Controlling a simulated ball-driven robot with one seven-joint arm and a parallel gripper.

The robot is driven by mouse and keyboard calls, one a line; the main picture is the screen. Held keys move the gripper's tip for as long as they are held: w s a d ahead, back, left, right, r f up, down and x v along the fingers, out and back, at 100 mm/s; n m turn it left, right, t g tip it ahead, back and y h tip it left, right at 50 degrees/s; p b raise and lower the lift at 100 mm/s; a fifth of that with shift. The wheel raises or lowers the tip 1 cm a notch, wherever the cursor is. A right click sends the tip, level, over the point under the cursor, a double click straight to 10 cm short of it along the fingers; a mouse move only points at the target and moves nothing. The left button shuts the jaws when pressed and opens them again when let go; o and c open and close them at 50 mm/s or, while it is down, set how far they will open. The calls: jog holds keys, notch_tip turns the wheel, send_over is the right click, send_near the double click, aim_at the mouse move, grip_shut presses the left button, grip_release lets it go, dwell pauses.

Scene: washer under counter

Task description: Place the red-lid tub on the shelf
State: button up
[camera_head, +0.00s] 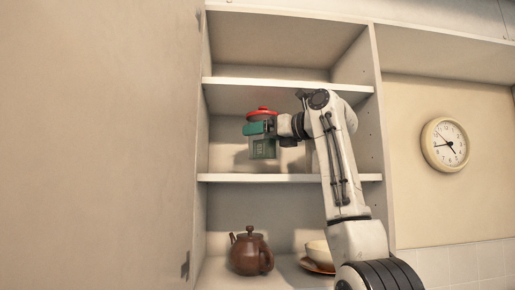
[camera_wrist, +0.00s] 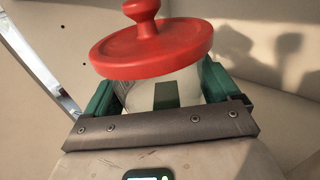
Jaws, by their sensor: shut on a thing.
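The red-lid tub (camera_head: 263,148) is a clear, greenish container with a red knobbed lid, upright inside the open cabinet's middle compartment. My gripper (camera_head: 262,129) is shut on its upper body, just under the lid. In the wrist view the red lid and pale tub body (camera_wrist: 155,50) fill the middle, between my green fingers (camera_wrist: 158,92). The middle shelf (camera_head: 290,178) lies below the tub. The tub's base looks slightly above the board or very near it; I cannot tell whether they touch.
The upper shelf board (camera_head: 290,85) runs above my gripper, and a cabinet wall (camera_head: 372,110) stands right of my arm. A brown teapot (camera_head: 250,252) and a cream bowl (camera_head: 318,252) on an orange plate stand in the lower compartment. The middle shelf's left part looks clear.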

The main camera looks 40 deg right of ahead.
aim_at(263, 146)
jog(key=shift+w+f, duration=0.55)
jog(key=shift+w, duration=0.05)
jog(key=shift+s+f, duration=0.45)
jog(key=shift+s, duration=0.05)
jog(key=shift+s+d+f, duration=0.1)
jog(key=shift+s+f, duration=0.1)
jog(key=shift+f, duration=0.05)
jog(key=shift+w+f, duration=0.4)
jog(key=shift+f, duration=0.15)
jog(key=shift+s+r, duration=0.1)
jog(key=shift+s, duration=0.1)
jog(key=shift+f, duration=0.2)
jog(key=o, duration=1.3)
jog(key=s+b, duration=0.1)
jog(key=s, duration=0.3)
jog(key=s+d+b, duration=0.1)
jog(key=s+b, duration=0.1)
jog(key=s, duration=0.1)
jog(key=s+d+b, duration=0.1)
jog(key=s, duration=0.3)
jog(key=shift+s+b, duration=0.3)
jog(key=shift+b, duration=0.05)
